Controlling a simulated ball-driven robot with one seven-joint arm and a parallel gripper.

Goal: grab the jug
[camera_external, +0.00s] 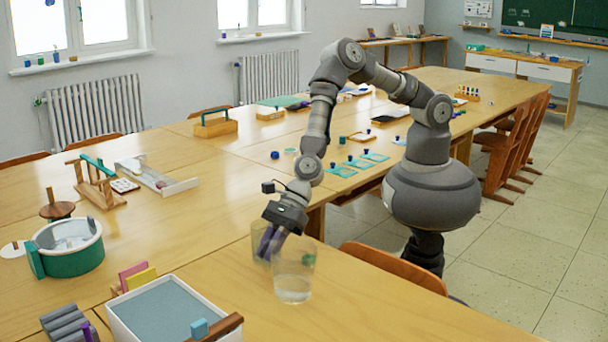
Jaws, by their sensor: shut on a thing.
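The jug (294,289) looks like a clear, see-through vessel near the front edge of the wooden table, a little blurred. It stands about upright, and I cannot tell whether its base touches the table. My gripper (269,246) points down at the jug's upper left side and is shut on it. The exact contact between the fingers and the jug is hard to see. A second clear, greenish vessel (255,238) shows just behind and left of my fingers, partly hidden by them.
A white tray (118,326) with a blue-grey inside stands at the front left. A green and white round tub (75,262) is farther left. A wooden chair (392,268) is tucked against the right edge. The table (400,318) right of the jug is clear.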

